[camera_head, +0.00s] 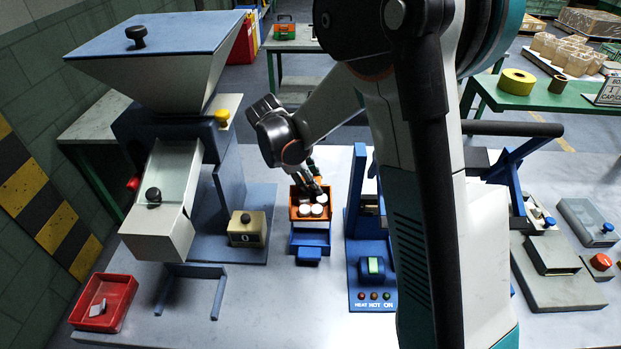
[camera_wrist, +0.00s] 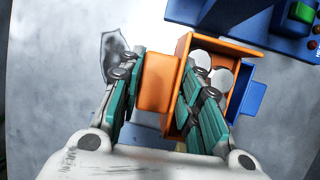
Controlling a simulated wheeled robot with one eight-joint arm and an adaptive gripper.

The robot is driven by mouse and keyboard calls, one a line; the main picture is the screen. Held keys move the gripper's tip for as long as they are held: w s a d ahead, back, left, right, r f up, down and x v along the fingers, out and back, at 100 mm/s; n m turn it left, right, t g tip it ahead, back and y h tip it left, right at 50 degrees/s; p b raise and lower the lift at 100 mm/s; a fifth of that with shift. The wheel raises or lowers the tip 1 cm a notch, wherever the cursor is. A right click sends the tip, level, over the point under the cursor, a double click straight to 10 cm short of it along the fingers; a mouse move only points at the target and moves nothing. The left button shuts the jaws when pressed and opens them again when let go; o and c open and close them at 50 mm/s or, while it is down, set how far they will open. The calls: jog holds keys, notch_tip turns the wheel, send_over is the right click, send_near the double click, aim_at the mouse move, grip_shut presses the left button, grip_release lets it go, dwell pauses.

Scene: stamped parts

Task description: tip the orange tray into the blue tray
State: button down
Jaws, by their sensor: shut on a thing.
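The orange tray (camera_head: 294,206) holds a few white round parts (camera_head: 317,210). It shows in the wrist view (camera_wrist: 232,48), with a squarish orange tab (camera_wrist: 156,82) on its left side. My gripper (camera_head: 307,182) is shut on the orange tray, with the tab between its fingers in the wrist view (camera_wrist: 160,82). The blue tray (camera_head: 311,239) lies just below and in front of the orange tray in the head view; part of it shows beyond the orange tray at right in the wrist view (camera_wrist: 249,98). The right finger hides part of the orange tray's inside.
A blue press-like machine (camera_head: 358,240) stands close on the right. A hopper with a chute (camera_head: 165,190) and a small tan box (camera_head: 247,228) stand left. A red bin (camera_head: 118,283) with a grey piece is at front left. The table in front is mostly clear.

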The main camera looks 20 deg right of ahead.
jog(key=shift+s+a+r+t+h+p, duration=0.15)
jog(key=shift+s+r+t+h, duration=0.05)
jog(key=shift+s+r+t, duration=0.2)
jog(key=shift+s+a+r+t+h+p, duration=0.1)
jog(key=shift+s+r+t+h+p, duration=0.15)
jog(key=shift+t, duration=0.25)
jog(key=shift+s+a+r+m+t+h+b, duration=0.35)
jog(key=shift+s+r+t, duration=0.2)
jog(key=shift+t, duration=0.35)
jog(key=shift+s+a+r+m+t+h+b, duration=0.15)
jog(key=shift+s+r+m+t+h+b, duration=0.1)
jog(key=shift+s+t+b, duration=0.3)
jog(key=shift+s+a+r+m+t+h+b, duration=0.15)
jog(key=shift+s+t+h+b, duration=0.1)
jog(key=shift+s+t+b, duration=0.35)
jog(key=shift+s+a+r+t+h+b, duration=0.2)
jog(key=shift+s+r+t+h+b, duration=0.25)
jog(key=shift+t, duration=0.2)
jog(key=shift+w, duration=0.1)
jog(key=shift+w+d+g+p, duration=0.15)
jog(key=shift+w+g+p, duration=0.05)
jog(key=shift+g+p, duration=0.1)
jog(key=w+g, duration=0.1)
jog(key=w+d+f+g+y+p, duration=0.1)
jog(key=w+f+g+y, duration=0.1)
jog(key=shift+w+d+n+g, duration=0.15)
jog(key=shift+w+n+g, duration=0.05)
jog(key=shift+n+g, duration=0.2)
jog(key=shift+w+f+y, duration=0.1)
jog(key=shift+y, duration=0.15)
